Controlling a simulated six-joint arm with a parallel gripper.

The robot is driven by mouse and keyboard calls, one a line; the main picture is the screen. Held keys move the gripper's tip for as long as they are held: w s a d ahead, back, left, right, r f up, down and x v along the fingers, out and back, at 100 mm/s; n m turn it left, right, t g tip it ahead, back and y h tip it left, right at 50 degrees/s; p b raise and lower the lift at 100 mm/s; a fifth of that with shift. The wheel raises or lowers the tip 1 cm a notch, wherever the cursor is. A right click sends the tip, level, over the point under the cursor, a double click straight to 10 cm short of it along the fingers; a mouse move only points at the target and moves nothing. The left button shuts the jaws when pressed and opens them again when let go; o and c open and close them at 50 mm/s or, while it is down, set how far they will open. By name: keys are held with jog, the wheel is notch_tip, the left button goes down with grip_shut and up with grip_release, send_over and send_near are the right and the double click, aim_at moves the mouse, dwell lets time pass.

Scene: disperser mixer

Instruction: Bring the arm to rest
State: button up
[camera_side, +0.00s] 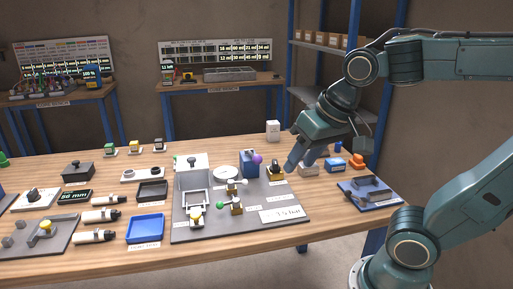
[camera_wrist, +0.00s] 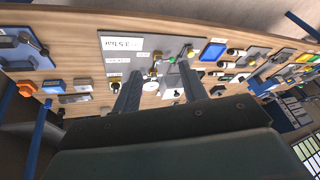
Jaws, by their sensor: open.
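My gripper (camera_side: 303,154) hangs in the air above the right part of the workbench, its fingers tilted down and to the left in the side view. In the wrist view my gripper (camera_wrist: 160,70) shows two dark fingers wide apart with nothing held between them. The grey mixer plate (camera_side: 250,228) lies on the bench below and left of the gripper. The plate also shows beyond the fingers in the wrist view (camera_wrist: 140,50).
A blue tray (camera_side: 146,229), white cylinders (camera_side: 100,216) and a dark tray (camera_side: 152,191) lie left of the plate. An orange part (camera_side: 356,161) and a grey fixture on a blue base (camera_side: 370,191) stand at the right. Blue shelving (camera_side: 290,60) rises behind my arm.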

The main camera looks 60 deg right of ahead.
jog(key=s+n, duration=0.2)
jog(key=s+f+n, duration=0.1)
jog(key=s+n, duration=0.1)
jog(key=shift+s+a+f+t, duration=0.1)
jog(key=shift+s+a+t, duration=0.1)
jog(key=shift+s+t, duration=0.1)
